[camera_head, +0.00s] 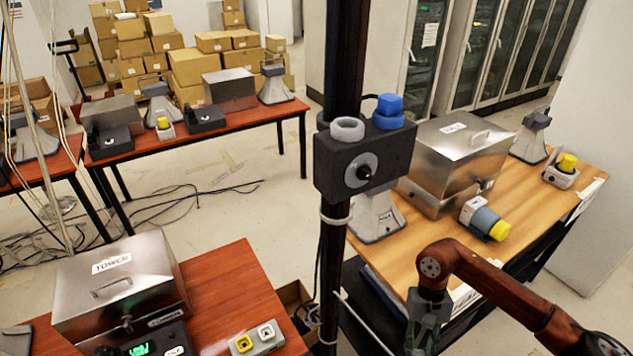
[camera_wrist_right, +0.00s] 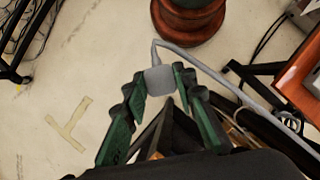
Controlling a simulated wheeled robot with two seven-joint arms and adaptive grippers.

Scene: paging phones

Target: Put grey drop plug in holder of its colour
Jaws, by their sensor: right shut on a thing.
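The grey drop plug (camera_wrist_right: 160,80) is a small grey block on a grey cable. In the right wrist view it sits between the green fingertips of my right gripper (camera_wrist_right: 162,84), which is shut on it. In the head view my right gripper (camera_head: 424,322) is low at the right, below the black box; the plug cannot be made out there. The grey ring holder (camera_head: 347,129) sits on top of the black box (camera_head: 365,165) on the dark pole. Beside it a blue plug (camera_head: 388,104) stands in the blue holder (camera_head: 387,122). My left gripper is not in view.
The dark pole (camera_head: 336,240) rises between the tables. The wooden table (camera_head: 535,225) at right holds a metal case (camera_head: 455,165), a grey speaker (camera_head: 376,215) and a yellow-ended device (camera_head: 485,218). A grey cable (camera_wrist_right: 215,72) runs from the plug past my right gripper.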

